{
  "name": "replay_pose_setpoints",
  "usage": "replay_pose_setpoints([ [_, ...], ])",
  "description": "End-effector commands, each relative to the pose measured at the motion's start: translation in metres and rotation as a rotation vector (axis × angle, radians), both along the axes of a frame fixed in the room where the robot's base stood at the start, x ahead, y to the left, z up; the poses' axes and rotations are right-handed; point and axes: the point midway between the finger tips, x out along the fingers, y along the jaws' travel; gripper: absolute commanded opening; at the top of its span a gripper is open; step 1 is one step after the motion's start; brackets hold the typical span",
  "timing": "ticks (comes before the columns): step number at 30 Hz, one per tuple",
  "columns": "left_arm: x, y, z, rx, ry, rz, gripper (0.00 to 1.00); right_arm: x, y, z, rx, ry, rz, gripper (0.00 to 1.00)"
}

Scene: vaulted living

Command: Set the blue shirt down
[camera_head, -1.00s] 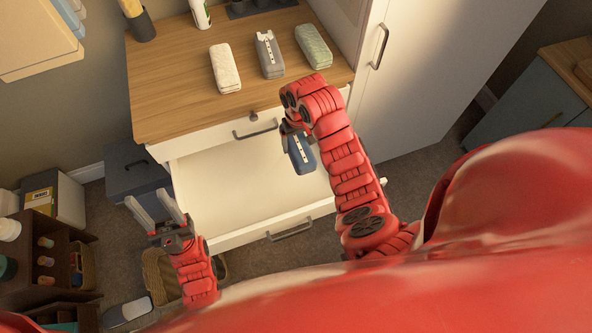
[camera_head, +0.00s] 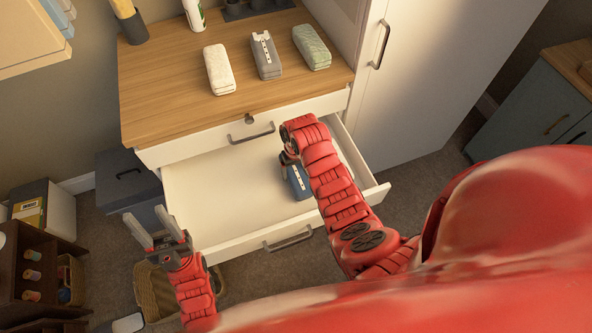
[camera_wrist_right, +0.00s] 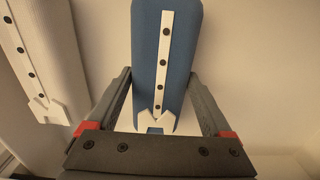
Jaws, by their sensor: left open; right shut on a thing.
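The blue shirt (camera_head: 299,181) is folded into a narrow block with a white button strip. It is inside the pulled-out white drawer (camera_head: 215,190), near the right side. My right gripper (camera_head: 287,166) is shut on it. In the right wrist view the blue shirt (camera_wrist_right: 180,45) stands between the two fingers (camera_wrist_right: 160,78). Whether its underside touches the drawer floor cannot be told. A pale folded shirt (camera_wrist_right: 48,55) with buttons lies left of it in the wrist view; my arm may hide it in the head view. My left gripper (camera_head: 143,213) is open and empty, left of the drawer.
On the wooden dresser top lie a white folded item (camera_head: 219,70), a grey shirt (camera_head: 266,56) and a green folded item (camera_head: 312,47). A tall white cabinet (camera_head: 410,90) stands right. The drawer's left part is clear. A dark bin (camera_head: 127,180) stands left.

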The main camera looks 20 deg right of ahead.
Motion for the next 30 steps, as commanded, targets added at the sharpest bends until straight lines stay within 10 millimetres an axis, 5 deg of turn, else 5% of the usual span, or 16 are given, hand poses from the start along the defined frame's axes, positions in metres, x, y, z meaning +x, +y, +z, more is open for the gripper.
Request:
replay_pose_setpoints([
  [7, 0.0, 0.0, -0.003, 0.0, 0.0, 0.0, 0.5, 0.0, 0.0, -0.004, 0.0, 0.0, -0.001, 0.2],
  [8, 0.0, 0.0, -0.002, 0.0, 0.0, 0.0, 0.5, 0.0, 0.0, -0.003, 0.0, 0.0, 0.0, 0.9],
  [10, 0.0, 0.0, -0.002, 0.0, 0.0, 0.0, 0.5, 0.0, 0.0, -0.003, 0.0, 0.0, 0.0, 1.0],
  [23, 0.0, 0.0, -0.004, 0.0, 0.0, 0.0, 0.5, 0.001, 0.0, 0.011, 0.001, -0.001, 0.0, 1.0],
  [30, 0.0, 0.0, -0.004, 0.0, 0.0, 0.0, 0.5, 0.002, -0.001, 0.062, -0.001, -0.007, 0.0, 1.0],
])
